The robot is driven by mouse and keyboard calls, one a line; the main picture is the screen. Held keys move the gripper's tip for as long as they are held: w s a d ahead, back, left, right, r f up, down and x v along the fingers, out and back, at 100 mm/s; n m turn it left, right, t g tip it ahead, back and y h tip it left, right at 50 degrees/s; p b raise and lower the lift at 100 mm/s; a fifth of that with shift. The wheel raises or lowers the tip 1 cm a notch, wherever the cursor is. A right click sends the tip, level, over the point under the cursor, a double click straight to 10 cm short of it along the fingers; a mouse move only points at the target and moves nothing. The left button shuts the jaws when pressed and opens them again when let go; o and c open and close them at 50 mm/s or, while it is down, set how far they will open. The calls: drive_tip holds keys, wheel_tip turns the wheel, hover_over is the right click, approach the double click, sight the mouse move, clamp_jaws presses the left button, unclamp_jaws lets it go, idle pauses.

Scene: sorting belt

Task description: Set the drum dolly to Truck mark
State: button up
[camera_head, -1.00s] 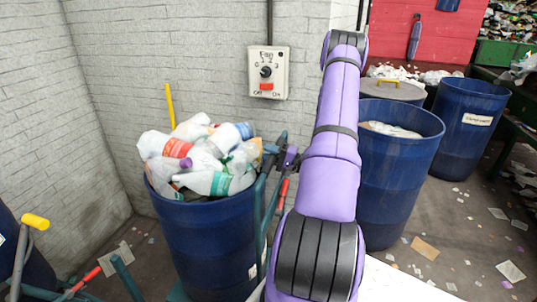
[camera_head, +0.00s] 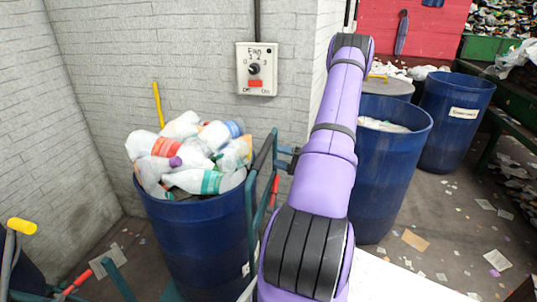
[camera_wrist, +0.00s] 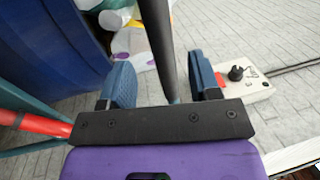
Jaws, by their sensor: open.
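The drum dolly has a teal tubular frame (camera_head: 250,200) with a dark-topped handle and a red lever grip. It carries a blue drum (camera_head: 195,245) full of plastic bottles (camera_head: 195,160), by the grey block wall. My gripper (camera_head: 284,158) is at the right of the dolly's handle, near its top. In the wrist view my gripper (camera_wrist: 162,82) is open, its two blue-grey fingers apart. A dark handle bar (camera_wrist: 158,40) runs between them; I cannot tell whether it touches either finger. The Truck mark is not identifiable in these views.
A fan switch box (camera_head: 257,69) is on the wall behind. Blue drums (camera_head: 385,180) and (camera_head: 455,120) stand at the right. Another dolly's yellow grip (camera_head: 21,226) shows at lower left. Paper scraps litter the open floor (camera_head: 430,215) at right.

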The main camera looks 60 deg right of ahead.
drive_tip(key=shift+v, duration=1.3)
